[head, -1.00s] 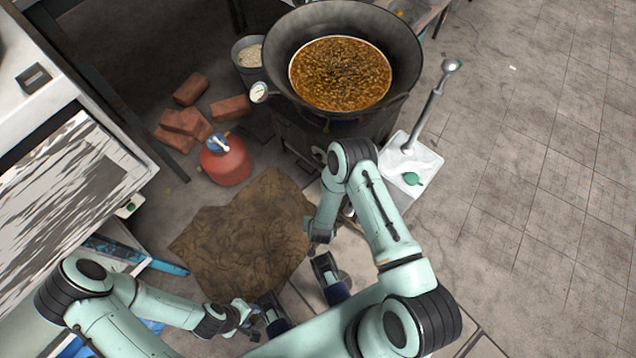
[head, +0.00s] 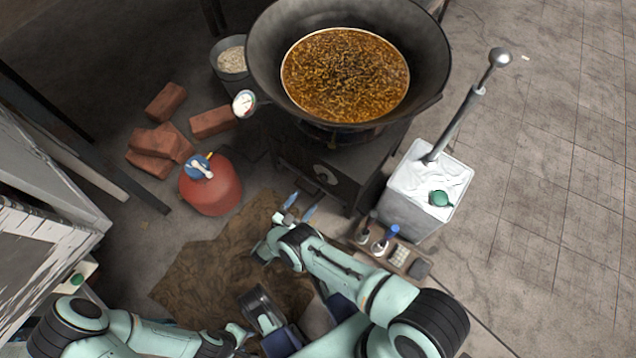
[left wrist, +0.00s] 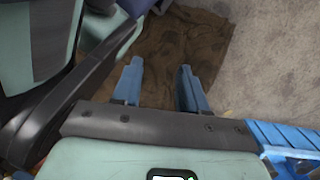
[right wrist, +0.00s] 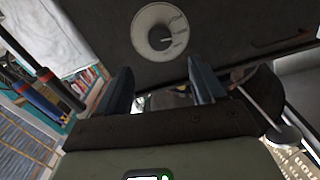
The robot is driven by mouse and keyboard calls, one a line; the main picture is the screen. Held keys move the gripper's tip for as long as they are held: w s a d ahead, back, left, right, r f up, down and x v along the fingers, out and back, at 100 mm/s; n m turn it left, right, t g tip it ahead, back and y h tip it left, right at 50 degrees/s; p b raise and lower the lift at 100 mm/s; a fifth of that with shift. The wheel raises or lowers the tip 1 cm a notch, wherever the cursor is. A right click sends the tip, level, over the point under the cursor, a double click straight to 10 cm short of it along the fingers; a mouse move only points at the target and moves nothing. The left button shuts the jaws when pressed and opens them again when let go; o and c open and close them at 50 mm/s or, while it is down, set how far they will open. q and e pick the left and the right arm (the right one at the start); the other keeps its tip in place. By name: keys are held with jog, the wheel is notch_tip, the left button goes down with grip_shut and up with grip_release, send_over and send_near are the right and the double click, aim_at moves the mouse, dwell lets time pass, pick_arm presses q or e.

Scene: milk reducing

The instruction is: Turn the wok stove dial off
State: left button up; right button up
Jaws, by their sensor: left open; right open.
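The wok stove (head: 300,160) is a dark box under a large black wok (head: 268,50) of brown food. Its round pale dial (head: 325,173) is on the front face; the right wrist view shows the dial (right wrist: 145,20) with a dark centre knob (right wrist: 160,37) and a mark towards the right. My right gripper (head: 301,206) is open and empty in front of the stove, apart from the dial; in the right wrist view its fingers (right wrist: 160,78) are below the dial. My left gripper (head: 240,338) is low at the left, and its open, empty fingers show in the left wrist view (left wrist: 159,75).
A red gas cylinder (head: 212,188) and several bricks (head: 160,145) are left of the stove. A brown cloth (head: 200,275) lies on the floor ahead. Open floor (head: 560,200) is at the right.

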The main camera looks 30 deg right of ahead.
aim_at(321, 180)
pick_arm(q)
jog(key=shift+s+a+f+g+b, duration=0.1)
jog(key=shift+s+f+g+b, duration=0.25)
jog(key=shift+s, duration=0.35)
pick_arm(e)
jog(key=x, duration=0.9)
jog(key=shift+w+d, duration=0.2)
jog(key=shift+d, duration=0.05)
jog(key=c, duration=1)
